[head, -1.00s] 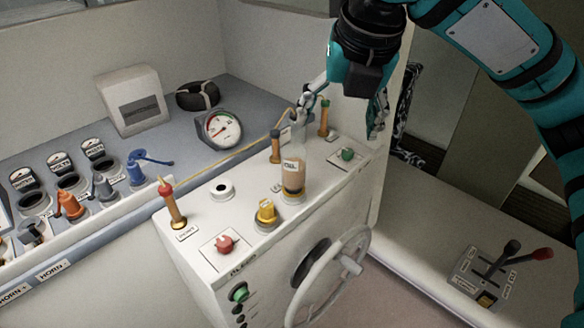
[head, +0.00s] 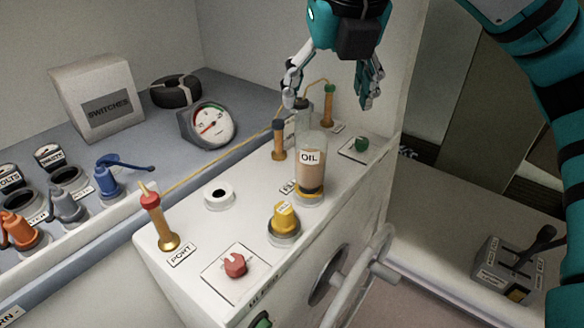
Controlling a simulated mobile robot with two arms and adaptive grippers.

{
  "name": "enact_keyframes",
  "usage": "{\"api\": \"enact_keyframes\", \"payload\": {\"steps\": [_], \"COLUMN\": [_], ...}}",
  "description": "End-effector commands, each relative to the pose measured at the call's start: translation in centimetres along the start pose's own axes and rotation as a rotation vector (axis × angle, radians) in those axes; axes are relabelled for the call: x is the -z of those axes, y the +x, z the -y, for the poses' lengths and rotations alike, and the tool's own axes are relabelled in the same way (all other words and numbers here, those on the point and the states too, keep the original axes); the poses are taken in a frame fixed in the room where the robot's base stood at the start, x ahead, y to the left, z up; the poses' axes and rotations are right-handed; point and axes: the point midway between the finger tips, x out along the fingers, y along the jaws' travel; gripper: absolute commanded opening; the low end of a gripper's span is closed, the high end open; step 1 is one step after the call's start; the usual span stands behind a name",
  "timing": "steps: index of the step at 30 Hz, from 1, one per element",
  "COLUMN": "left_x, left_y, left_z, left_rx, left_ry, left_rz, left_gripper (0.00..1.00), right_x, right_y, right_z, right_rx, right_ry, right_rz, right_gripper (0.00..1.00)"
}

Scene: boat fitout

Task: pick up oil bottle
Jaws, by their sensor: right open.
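The oil bottle (head: 311,172) stands upright on the white console top (head: 225,225). It is clear, with a white OIL label, brown liquid and a yellow band at its base. My right gripper (head: 330,98) hangs above and behind it with its fingers spread wide and nothing between them. The left finger is close to the bottle's dark cap (head: 302,103); I cannot tell whether they touch. My left gripper does not show.
A yellow knob (head: 285,219), a red knob (head: 236,264), a white ring (head: 219,194) and a green button (head: 361,144) sit around the bottle. Upright posts (head: 279,140) with a yellow line stand behind it. A wheel (head: 378,255) is mounted on the console's front.

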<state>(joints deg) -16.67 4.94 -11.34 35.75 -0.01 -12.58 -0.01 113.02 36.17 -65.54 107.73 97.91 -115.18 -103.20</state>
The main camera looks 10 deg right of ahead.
Motion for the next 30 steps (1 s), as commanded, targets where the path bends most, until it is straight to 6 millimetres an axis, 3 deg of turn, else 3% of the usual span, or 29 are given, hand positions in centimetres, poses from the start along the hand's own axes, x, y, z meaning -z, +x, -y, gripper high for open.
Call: {"api": "enact_keyframes", "payload": {"steps": [5,15,26,30], "left_x": [-0.3,-1.5,-0.6,-0.3], "left_y": [0.4,-0.7,-1.3,-2.1], "left_z": [0.0,-1.4,-0.9,-0.7], "left_rx": [0.0,-0.016,-0.011,-0.01], "left_ry": [0.0,-0.003,0.0,0.0], "left_rz": [0.003,0.023,0.011,0.008], "left_gripper": [0.51,0.51,0.51,0.51], "right_x": [0.2,0.1,-0.1,-0.3], "right_y": [2.8,9.7,13.0,15.1], "right_z": [0.0,0.1,-0.1,-0.1], "right_rx": [0.001,0.002,0.001,0.001], "right_ry": [-0.001,0.0,0.0,0.001], "right_rz": [-0.006,-0.004,-0.002,-0.004], "right_gripper": [0.78,0.78,0.78,0.78]}}
